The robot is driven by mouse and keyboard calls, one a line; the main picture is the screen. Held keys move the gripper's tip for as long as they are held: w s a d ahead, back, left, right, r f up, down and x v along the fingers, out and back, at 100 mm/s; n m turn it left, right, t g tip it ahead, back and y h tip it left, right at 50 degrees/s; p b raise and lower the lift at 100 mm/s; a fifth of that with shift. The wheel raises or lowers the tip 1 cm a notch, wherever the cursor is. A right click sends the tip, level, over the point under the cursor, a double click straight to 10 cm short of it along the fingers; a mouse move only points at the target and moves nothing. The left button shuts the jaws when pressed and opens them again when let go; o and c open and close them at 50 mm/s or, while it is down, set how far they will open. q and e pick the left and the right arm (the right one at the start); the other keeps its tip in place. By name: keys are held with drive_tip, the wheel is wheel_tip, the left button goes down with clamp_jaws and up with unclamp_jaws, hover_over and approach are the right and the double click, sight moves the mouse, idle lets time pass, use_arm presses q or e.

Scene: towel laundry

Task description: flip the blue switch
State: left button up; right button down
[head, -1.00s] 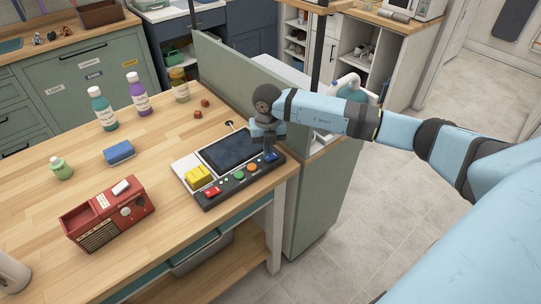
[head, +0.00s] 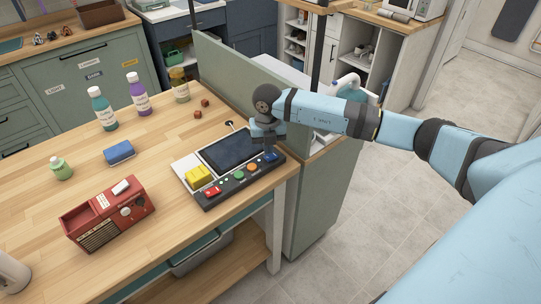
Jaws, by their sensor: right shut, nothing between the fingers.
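The blue switch (head: 271,156) sits at the right end of the dark control strip on the panel (head: 225,187), near the table's right edge. My right gripper (head: 268,143) is shut and empty. It points down just above the blue switch, and its dark fingers partly cover that corner. I cannot tell whether the fingertips touch the switch. A red switch (head: 213,191), an orange-red button (head: 252,167) and a green button (head: 239,174) lie along the same strip. My left gripper is not in view.
A yellow block (head: 198,176) sits on the panel's left part beside the dark screen (head: 231,149). A red radio (head: 108,212), a blue sponge (head: 119,152) and several bottles stand on the wooden table. A green partition (head: 225,65) rises close behind the panel and right arm.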

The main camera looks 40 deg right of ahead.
drive_tip(key=shift+f+b, duration=1)
drive_tip(key=shift+f, duration=0.45)
idle(0.7)
drive_tip(key=shift+s+r, duration=0.1)
drive_tip(key=shift+r+p, duration=0.75)
drive_tip(key=shift+r, duration=0.1)
drive_tip(key=shift+r+p, duration=1.45)
drive_tip(key=shift+r, duration=1.15)
